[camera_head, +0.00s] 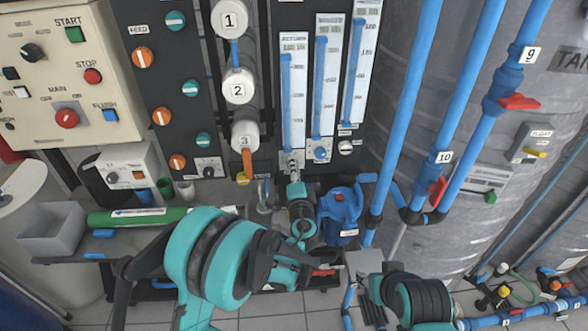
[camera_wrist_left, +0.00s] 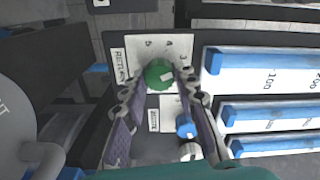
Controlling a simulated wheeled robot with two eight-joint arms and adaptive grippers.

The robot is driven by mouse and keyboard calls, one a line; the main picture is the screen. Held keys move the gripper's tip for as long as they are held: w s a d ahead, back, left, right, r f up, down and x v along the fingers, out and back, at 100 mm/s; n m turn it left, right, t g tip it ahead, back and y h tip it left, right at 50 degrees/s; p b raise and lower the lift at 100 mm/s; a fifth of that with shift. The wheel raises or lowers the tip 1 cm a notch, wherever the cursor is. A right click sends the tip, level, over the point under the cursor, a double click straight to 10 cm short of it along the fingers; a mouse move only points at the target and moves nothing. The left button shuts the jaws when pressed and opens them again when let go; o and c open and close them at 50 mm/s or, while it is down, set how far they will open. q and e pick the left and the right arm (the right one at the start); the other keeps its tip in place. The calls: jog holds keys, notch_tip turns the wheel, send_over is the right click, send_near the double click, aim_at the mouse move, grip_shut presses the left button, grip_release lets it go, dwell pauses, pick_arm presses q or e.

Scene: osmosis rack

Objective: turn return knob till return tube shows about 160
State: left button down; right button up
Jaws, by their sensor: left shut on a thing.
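My left gripper (camera_head: 293,170) is at the foot of the leftmost flow tube, with its fingertips on the knob there. In the left wrist view the two fingers (camera_wrist_left: 160,84) lie on either side of the green return knob (camera_wrist_left: 158,72) and are shut on it. A RETURN label and scale numbers sit beside this knob. In the head view the gripper hides the knob. The return tube (camera_head: 287,105) has a blue column reaching high up its scale; the exact reading is too small to tell.
The middle tube (camera_head: 320,90) and right tube (camera_head: 355,70) stand beside it, with a blue knob (camera_head: 320,153) and a white knob (camera_head: 345,147) below. Blue pipes (camera_head: 408,110) and a grey tank (camera_head: 480,140) stand to the right. A blue jug-like thing (camera_head: 341,207) is near my gripper.

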pick_arm(q)
jog(key=c, duration=1.2)
grip_release()
jog(key=s, duration=0.4)
jog(key=s+d, duration=0.1)
jog(key=s, duration=0.7)
jog(key=shift+d, duration=0.15)
